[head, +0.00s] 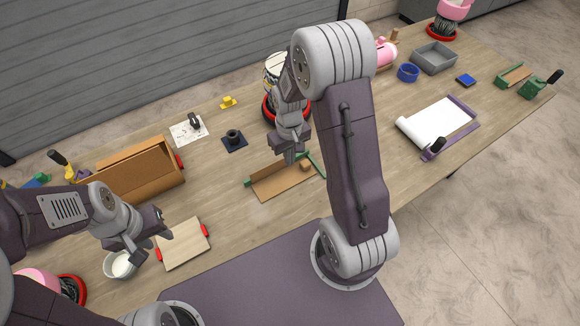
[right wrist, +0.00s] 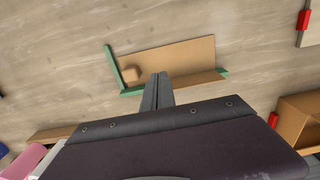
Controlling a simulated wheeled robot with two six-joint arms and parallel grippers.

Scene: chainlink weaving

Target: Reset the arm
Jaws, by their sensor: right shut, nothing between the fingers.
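My right gripper (head: 290,157) is shut and empty in the head view, above the back of a brown board with green edge pieces (head: 275,185). The right wrist view shows its fingers (right wrist: 158,78) together, overlapping the near edge of the same board (right wrist: 185,57). A small brown block (head: 305,166) sits on the board near the green corner. My left gripper (head: 154,246) hangs at the left with its fingers apart, between a white-filled bowl (head: 121,266) and a pale board with red handles (head: 186,246). It appears empty.
A drum-like container (head: 279,66) is behind my right arm. A paper roll (head: 420,132) and a grey tray (head: 434,57) lie right.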

